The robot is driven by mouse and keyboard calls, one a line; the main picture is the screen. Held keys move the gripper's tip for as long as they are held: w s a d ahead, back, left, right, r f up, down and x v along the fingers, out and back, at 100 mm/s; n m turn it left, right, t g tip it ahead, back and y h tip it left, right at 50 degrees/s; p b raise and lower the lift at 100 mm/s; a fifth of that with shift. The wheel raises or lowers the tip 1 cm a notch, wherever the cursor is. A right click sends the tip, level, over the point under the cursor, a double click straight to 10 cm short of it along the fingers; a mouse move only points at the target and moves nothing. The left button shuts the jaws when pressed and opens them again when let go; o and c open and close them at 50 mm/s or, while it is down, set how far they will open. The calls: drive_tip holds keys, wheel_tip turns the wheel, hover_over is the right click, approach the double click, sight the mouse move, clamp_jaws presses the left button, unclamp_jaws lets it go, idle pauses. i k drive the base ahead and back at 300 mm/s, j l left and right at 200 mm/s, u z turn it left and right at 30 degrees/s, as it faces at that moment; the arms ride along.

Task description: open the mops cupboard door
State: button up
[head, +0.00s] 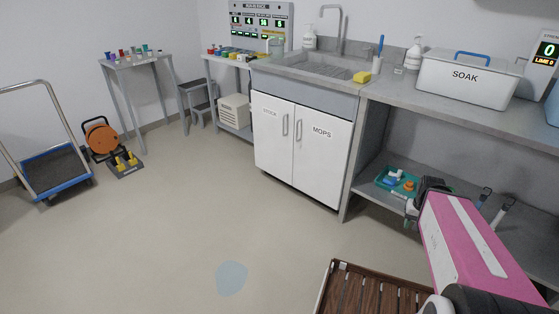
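The mops cupboard door (322,155) is the right one of two white doors under the sink in the head view. It carries a MOPS label (322,132) and looks shut. Its upright bar handle (298,130) is near its left edge. My gripper (414,212) seems to be the dark end of my pink arm at the lower right. It is well to the right of the door and apart from it. Its fingers are not clear.
A worktop (500,110) with a SOAK box (468,80) runs right of the sink. A low shelf below it holds a teal tray (382,181). A brown slatted surface (345,290) lies in the foreground. The floor (215,200) before the doors is clear.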

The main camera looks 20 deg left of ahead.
sight(323, 141)
drive_tip(key=u, duration=0.9)
drive_tip(key=i+j+z, duration=0.1)
drive_tip(key=i+z, duration=0.15)
drive_tip(key=i, duration=0.75)
